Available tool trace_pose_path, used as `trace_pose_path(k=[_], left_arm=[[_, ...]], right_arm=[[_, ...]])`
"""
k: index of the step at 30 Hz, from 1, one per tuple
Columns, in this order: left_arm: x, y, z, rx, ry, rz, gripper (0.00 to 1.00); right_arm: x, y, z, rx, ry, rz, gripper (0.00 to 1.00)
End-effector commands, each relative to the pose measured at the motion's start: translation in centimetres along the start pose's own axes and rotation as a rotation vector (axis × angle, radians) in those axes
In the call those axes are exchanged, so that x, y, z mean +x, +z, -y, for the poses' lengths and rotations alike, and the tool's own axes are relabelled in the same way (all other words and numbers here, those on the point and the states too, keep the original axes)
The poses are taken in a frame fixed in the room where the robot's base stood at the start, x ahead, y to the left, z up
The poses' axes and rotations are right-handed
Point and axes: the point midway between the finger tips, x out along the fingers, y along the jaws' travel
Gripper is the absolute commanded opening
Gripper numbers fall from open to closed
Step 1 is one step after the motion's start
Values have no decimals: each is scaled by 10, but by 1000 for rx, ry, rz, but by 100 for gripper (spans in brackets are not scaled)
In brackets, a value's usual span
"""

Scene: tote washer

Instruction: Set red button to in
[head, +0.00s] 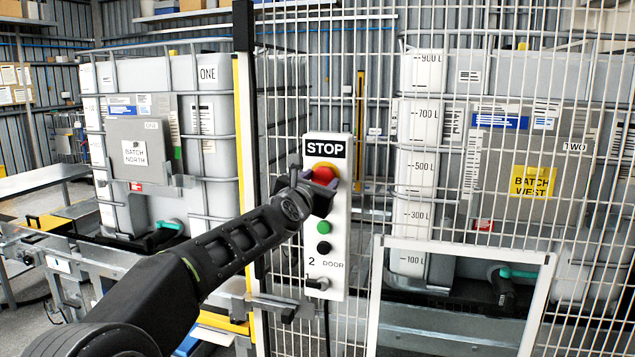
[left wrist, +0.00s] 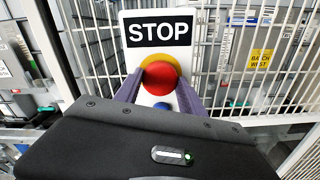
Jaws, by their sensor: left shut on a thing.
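The red button (head: 325,174) is a round mushroom button on a yellow collar, below the STOP label (head: 326,149) on a white control panel (head: 337,220). My left gripper (head: 325,188) is at the button, its arm coming up from the lower left. In the left wrist view, the red button (left wrist: 159,77) sits between the two fingers of my left gripper (left wrist: 158,92), which is shut on it. I cannot tell how far in the button is. My right gripper is not in view.
The panel also carries a green button (head: 323,247) and a black button (head: 324,228), with a "2 DOOR" label. A white wire mesh fence (head: 480,215) stands behind and beside it. Large containers marked ONE (head: 208,120) and TWO (head: 420,190) stand beyond.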

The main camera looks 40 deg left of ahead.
Motion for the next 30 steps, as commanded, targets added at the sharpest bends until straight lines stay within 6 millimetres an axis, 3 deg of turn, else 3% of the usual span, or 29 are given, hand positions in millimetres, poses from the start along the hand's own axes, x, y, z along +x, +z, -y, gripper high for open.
trace_pose_path(k=[5, 6, 14, 23, 30], left_arm=[[0, 2, -1, 0, 3, 4, 0], [0, 2, -1, 0, 4, 4, 48], [0, 1, -1, 0, 3, 3, 69], [-2, 1, -1, 1, 3, 3, 69], [-26, -1, 0, 2, 4, 6, 69]], right_arm=[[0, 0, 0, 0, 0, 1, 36], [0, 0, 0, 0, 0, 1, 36], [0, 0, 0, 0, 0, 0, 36], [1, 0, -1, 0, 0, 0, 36], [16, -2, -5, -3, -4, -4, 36]])
